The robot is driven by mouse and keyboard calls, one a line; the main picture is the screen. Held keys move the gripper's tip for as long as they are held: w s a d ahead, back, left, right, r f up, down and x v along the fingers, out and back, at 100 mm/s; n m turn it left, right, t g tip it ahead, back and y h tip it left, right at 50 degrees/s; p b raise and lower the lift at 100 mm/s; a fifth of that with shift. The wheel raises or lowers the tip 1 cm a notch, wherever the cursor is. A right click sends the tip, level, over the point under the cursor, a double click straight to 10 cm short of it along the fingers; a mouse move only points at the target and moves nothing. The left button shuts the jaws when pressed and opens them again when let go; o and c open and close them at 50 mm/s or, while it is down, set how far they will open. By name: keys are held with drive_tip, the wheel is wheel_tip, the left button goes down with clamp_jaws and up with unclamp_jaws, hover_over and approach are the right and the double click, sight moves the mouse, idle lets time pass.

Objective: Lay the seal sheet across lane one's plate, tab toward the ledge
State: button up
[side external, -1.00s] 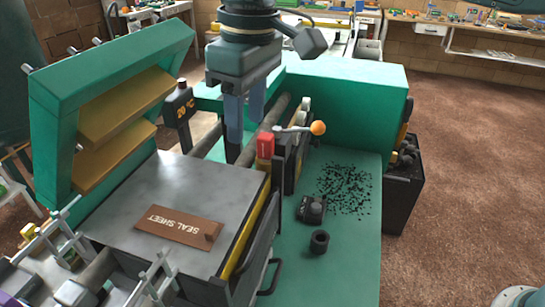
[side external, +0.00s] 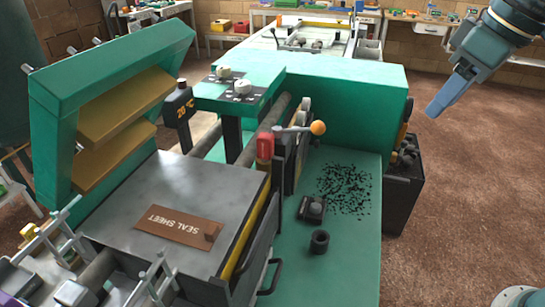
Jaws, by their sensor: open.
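The seal sheet (side external: 178,228), a flat brown rectangle with white lettering, lies on the dark grey metal plate (side external: 165,180) at the front left. A small raised brown tab (side external: 211,232) is at its right end, toward the plate's yellow-edged side. My gripper (side external: 440,102) is at the upper right, far from the sheet and off to the right of the green machine. Its blue fingers overlap in this view; it is open, with nothing seen in it. No label on the plate tells which lane it is.
A green frame with tan slabs (side external: 125,105) stands over the plate's far left. Behind are a green platform with white knobs (side external: 240,90) and an orange-knobbed lever (side external: 317,128). Black bits (side external: 345,190), a black block and a ring lie on the green deck at right.

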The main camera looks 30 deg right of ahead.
drive_tip(key=s+d+f+m+t, duration=0.1)
drive_tip(key=s+d+f, duration=0.2)
drive_tip(key=s+f, duration=0.1)
drive_tip(key=s+d+f+m+h, duration=0.1)
drive_tip(key=s+d+f, duration=0.3)
drive_tip(key=s, duration=0.3)
drive_tip(key=shift+m+t, duration=0.3)
drive_tip(key=shift+t, duration=0.1)
